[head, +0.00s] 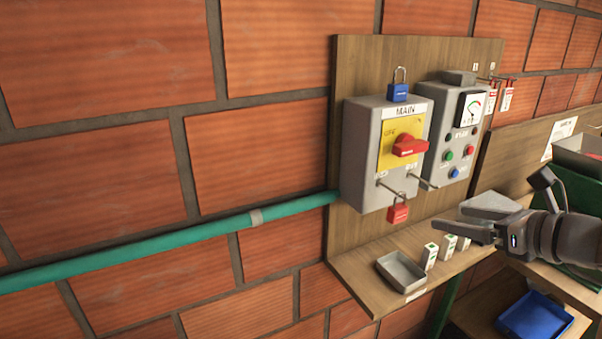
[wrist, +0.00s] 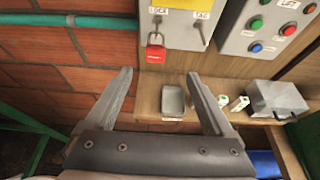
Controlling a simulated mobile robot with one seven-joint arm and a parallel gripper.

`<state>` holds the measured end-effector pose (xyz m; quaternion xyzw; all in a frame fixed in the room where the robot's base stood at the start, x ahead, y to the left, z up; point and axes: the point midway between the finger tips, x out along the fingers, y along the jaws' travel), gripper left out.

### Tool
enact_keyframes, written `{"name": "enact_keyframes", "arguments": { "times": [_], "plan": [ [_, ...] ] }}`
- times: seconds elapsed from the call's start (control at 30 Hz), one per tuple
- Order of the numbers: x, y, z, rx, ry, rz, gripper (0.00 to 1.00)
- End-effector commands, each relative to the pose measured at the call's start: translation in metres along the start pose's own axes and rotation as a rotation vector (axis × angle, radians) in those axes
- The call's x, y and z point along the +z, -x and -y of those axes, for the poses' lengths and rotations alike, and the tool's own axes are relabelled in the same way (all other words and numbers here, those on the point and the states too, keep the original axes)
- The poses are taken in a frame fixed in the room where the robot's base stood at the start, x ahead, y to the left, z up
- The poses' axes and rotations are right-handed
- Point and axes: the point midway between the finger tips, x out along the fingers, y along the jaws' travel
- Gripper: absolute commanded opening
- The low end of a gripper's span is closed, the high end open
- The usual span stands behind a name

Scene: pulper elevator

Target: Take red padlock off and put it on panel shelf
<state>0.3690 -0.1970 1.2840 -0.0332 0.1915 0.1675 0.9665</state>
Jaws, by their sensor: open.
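The red padlock (head: 398,213) hangs from the lower left peg of the grey MAIN switch box (head: 361,150). In the wrist view the red padlock (wrist: 155,53) hangs below the LOCK label, beyond my fingers. The panel shelf (head: 372,287) is a wooden ledge under the box. It bears a grey tray (head: 401,270) and several small white boxes (head: 430,256). My gripper (head: 464,226) is to the right of the padlock and apart from it. In the wrist view my gripper (wrist: 160,88) is open, with nothing between its fingers.
A blue padlock (head: 398,92) sits on top of the MAIN box. A second control box (head: 459,130) with buttons and a gauge stands to its right. Red tags (head: 499,98) hang farther right. A blue tray (head: 535,317) is lower right. A green pipe (head: 150,243) runs along the brick wall.

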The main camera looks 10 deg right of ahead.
Motion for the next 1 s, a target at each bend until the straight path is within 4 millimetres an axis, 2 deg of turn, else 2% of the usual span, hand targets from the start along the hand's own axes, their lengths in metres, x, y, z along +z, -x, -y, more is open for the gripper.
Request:
{"name": "enact_keyframes", "arguments": {
  "times": [0.2,0.4,0.67,1.0],
  "plan": [
    [-0.001,-0.05,-0.003,0.009,0.0,-0.003,0.88],
    [-0.001,-0.088,-0.003,0.008,0.0,-0.003,0.88],
    [-0.001,-0.108,-0.004,0.006,0.001,-0.002,0.88],
    [-0.003,-0.153,-0.009,0.007,0.001,-0.002,0.88]
  ]
}}
